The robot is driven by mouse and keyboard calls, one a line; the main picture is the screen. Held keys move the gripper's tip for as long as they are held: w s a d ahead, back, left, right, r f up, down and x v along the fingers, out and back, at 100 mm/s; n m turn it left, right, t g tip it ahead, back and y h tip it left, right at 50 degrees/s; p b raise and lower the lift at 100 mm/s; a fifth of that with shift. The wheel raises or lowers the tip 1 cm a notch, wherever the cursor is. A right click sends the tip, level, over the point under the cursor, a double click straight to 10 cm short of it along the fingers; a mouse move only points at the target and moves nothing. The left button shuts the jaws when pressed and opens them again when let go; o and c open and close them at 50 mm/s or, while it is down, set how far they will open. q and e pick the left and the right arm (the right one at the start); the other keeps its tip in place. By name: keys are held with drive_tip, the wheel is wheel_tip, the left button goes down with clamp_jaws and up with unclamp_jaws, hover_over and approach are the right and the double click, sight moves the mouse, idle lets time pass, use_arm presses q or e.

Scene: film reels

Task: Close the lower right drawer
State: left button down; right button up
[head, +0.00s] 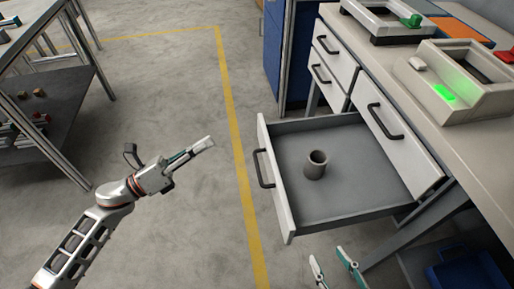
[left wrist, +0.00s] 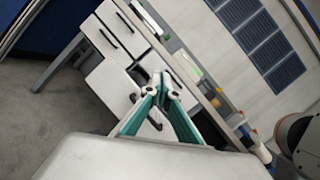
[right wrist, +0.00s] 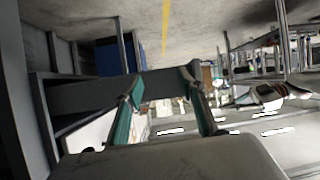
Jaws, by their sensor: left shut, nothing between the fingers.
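The lower right drawer (head: 277,185) is pulled far out of the workbench in the head view, with its white front and dark handle (head: 263,168) facing left. A grey cup (head: 316,165) stands upright inside it. My left gripper (head: 209,143) is shut and empty, left of the drawer front and apart from it. In the left wrist view its fingertips (left wrist: 163,87) meet in front of the bench. My right gripper (head: 332,262) is at the bottom edge of the head view, below the drawer's near side; its fingers (right wrist: 163,85) are apart with nothing seen between them.
The upper right drawer (head: 397,128) and two left drawers (head: 332,62) look shut. Devices with green parts (head: 460,85) stand on the benchtop (head: 440,150). A blue bin (head: 465,272) is under the bench. A shelf rack (head: 60,95) stands at left; the floor between is clear.

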use_arm(q)
wheel_tip(320, 180, down, 7)
drive_tip(key=w+m+g+b, duration=0.1)
drive_tip(key=m+g+b, duration=0.2)
drive_tip(key=m+g, duration=0.45)
drive_tip(key=m, duration=0.4)
approach(267, 148)
drive_tip(key=shift+h, duration=0.3)
drive_tip(key=x, duration=0.6)
drive_tip(key=shift+w+d+f+b, duration=0.15)
drive_tip(key=shift+d+f+b, duration=0.15)
drive_tip(key=shift+d, duration=0.05)
use_arm(e)
drive_tip(key=shift+s+a+f, duration=0.1)
drive_tip(key=shift+a+f, duration=0.05)
drive_tip(key=shift+f, duration=0.4)
drive_tip(key=shift+s+a+f, duration=0.1)
drive_tip(key=shift+a+f, duration=0.05)
drive_tip(key=shift+f, duration=0.35)
